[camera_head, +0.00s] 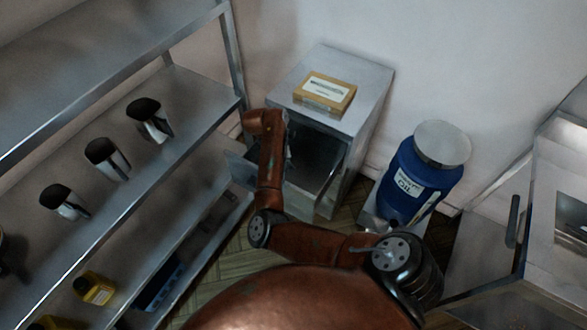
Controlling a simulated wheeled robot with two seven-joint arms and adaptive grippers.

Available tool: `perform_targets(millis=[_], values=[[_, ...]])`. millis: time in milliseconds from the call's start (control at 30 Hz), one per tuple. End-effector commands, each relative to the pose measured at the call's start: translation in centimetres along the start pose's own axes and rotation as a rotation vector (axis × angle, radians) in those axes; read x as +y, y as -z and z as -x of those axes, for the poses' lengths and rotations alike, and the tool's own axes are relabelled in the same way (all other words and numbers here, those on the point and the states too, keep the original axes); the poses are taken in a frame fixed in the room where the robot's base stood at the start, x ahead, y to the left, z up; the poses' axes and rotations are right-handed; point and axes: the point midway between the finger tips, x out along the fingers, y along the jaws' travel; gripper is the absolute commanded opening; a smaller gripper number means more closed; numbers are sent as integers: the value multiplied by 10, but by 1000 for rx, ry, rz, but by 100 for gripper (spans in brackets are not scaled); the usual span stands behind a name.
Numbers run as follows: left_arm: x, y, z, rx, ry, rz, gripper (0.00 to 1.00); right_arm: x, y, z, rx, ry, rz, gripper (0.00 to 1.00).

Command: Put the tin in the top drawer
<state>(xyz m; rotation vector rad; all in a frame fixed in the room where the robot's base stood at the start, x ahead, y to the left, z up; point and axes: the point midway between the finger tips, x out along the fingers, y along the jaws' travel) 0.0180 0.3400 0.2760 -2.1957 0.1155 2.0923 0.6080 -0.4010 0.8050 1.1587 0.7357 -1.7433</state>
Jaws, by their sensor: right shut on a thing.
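A yellow-brown box-shaped tin (325,92) with a pale label lies flat on top of the grey metal cabinet (362,85). The cabinet's top drawer (318,165) is pulled out towards the left, and its inside shows dark and empty where I can see it. Its front panel (241,170) stands at the left, partly behind my right arm. My right gripper (250,147) is at the drawer's front, low beside my wrist, and shut on the handle there. The fingers and handle are mostly hidden by my arm. My left gripper is not in view.
A blue oil drum (412,185) with a grey lid stands right of the cabinet. Steel shelves (190,95) at the left hold several metal cups and yellow containers. A metal counter (490,250) stands at the right. A patch of floor (225,270) is free below my arm.

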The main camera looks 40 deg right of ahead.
Motion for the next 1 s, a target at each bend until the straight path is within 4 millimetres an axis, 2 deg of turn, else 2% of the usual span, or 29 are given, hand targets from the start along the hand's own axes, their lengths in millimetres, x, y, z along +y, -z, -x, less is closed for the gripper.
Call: perform_targets(millis=[400,633,833,1000], values=[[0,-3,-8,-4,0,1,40,-4,25,-60,0,-18,40,10],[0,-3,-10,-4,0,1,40,-3,31,-76,-1,-19,37,10],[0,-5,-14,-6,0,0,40,-3,42,-101,-1,-18,39,10],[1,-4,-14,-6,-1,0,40,-3,43,-102,0,-20,36,10]])
